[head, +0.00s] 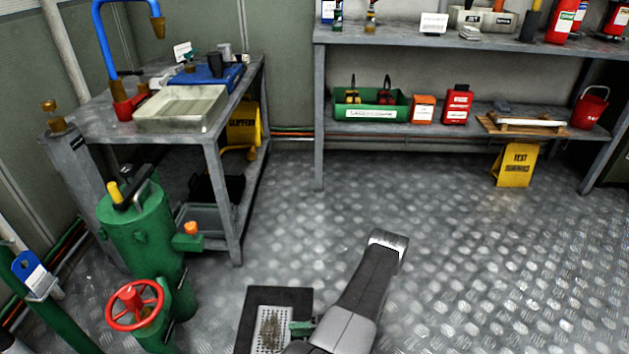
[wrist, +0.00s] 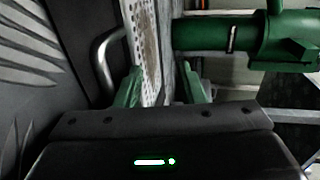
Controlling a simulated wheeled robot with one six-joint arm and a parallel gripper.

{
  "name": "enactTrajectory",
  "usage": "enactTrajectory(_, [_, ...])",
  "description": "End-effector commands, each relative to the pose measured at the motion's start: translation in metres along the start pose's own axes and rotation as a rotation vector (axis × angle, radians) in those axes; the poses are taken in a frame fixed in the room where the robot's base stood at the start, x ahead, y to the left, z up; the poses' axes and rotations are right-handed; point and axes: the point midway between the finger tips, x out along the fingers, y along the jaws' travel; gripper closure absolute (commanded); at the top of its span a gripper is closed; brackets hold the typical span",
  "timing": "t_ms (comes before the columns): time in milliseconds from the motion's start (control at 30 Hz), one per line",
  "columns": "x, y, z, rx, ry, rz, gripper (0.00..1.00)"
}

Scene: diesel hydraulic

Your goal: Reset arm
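My arm (head: 360,295) rises from the bottom edge in the head view and bends over at its upper end. In the wrist view the two green fingers of my gripper (wrist: 162,90) stand apart with a gap between them. A white perforated plate with brown dirt on it shows beyond and between the fingers. I cannot tell whether they touch it. A similar dirty perforated plate (head: 270,328) lies in a black tray (head: 290,295) at the bottom of the head view, with a small green part beside it.
A green vessel (head: 145,225) with a red handwheel (head: 134,304) stands at the left, beside a metal workbench (head: 105,122). A shelf (head: 460,131) runs along the back wall. A yellow sign (head: 516,165) stands under it. The metal floor (head: 490,260) is clear at the right.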

Motion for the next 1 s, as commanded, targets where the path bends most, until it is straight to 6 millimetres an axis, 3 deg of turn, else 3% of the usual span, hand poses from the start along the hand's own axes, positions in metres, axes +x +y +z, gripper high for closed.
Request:
enactTrajectory(267, [-0.001, 0.0, 0.0, 0.0, 0.0, 0.0, 0.64])
enactTrajectory(467, [-0.014, -0.001, -0.001, -0.001, 0.004, 0.0, 0.64])
enactTrajectory(1000, [-0.106, -0.001, -0.001, -0.002, 0.005, 0.001, 0.64])
